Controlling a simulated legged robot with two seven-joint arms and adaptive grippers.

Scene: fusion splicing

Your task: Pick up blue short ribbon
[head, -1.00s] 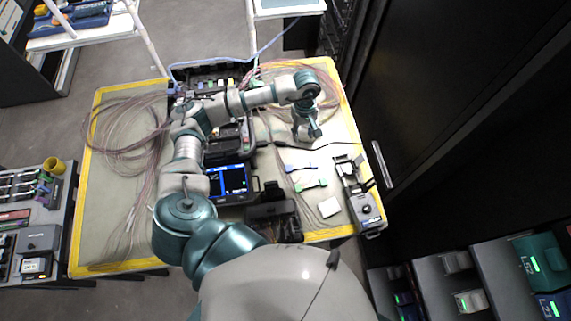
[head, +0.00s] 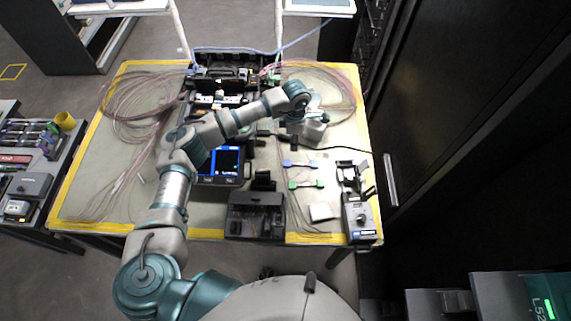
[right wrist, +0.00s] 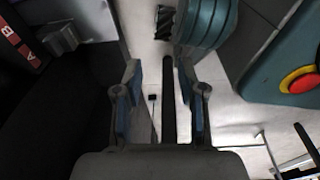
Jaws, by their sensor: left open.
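The blue short ribbon (head: 300,164) lies on the right part of the work table in the head view, just above a similar green ribbon (head: 306,184) in the picture. My left gripper (head: 296,142) is open, a little above the blue ribbon in the picture and apart from it. Its fingertips are small and dark, and its height over the table is hard to tell. My right gripper (right wrist: 160,78) shows in the right wrist view with its two fingers apart and nothing between them. The blue ribbon does not show in that view.
The table (head: 90,208) has yellow edges. The splicer with a lit screen (head: 220,162) stands left of the ribbons, a black device (head: 255,214) below it. Loose fibre coils (head: 135,105) lie at left.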

